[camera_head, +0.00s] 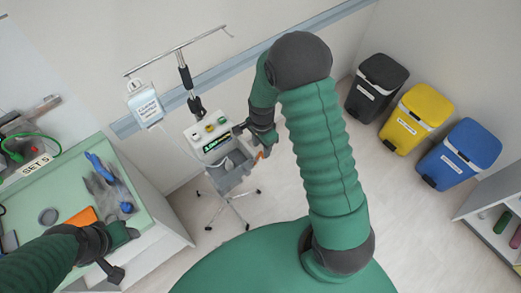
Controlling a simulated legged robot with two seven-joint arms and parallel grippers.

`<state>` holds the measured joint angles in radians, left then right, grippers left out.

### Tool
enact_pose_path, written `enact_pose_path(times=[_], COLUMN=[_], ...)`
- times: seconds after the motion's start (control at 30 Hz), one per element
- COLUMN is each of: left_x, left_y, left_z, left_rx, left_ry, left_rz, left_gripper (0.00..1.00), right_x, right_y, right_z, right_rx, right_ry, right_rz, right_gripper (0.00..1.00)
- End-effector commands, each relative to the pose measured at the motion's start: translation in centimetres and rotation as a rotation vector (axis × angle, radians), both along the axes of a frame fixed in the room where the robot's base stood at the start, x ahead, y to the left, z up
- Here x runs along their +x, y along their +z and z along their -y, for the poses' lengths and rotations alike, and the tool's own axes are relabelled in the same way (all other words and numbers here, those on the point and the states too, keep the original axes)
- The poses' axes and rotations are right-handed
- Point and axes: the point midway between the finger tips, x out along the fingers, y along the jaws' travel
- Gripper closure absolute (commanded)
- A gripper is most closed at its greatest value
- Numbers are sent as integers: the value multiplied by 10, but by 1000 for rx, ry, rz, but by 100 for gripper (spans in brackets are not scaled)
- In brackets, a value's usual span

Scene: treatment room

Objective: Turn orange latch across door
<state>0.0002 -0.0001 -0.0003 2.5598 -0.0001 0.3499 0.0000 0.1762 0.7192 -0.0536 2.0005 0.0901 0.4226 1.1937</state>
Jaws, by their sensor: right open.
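A white pump (206,130) with a green display and coloured buttons is mounted on a wheeled stand. A grey door or panel (232,176) shows on its lower front. A small orange piece, which looks like the latch (260,155), shows at the right side of the pump, just below my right gripper (262,142). My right gripper is open beside the pump's right edge; whether it touches the latch cannot be told. My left gripper (119,254) is over the front edge of the table at the left, and its jaws are not clear.
A fluid bag (146,104) hangs from the stand's pole. Black, yellow and blue bins (417,118) line the right wall. The floor between is clear.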

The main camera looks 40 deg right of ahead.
Motion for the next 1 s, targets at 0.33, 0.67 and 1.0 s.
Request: enact_pose_path(times=[0.33, 0.67, 1.0], left_x=[0, 0, 0], left_y=[14, 14, 14], left_z=[0, 0, 0], left_rx=[0, 0, 0], left_ry=[-1, 0, 0], left_rz=[0, 0, 0], left_gripper=[44, 44, 44], right_x=[2, 2, 3], right_y=[-51, -50, -50], right_z=[-3, -4, 0], right_rx=[0, -3, 0], right_ry=[2, 1, 0], right_rz=[-5, -2, -1], right_gripper=[58, 71, 100])
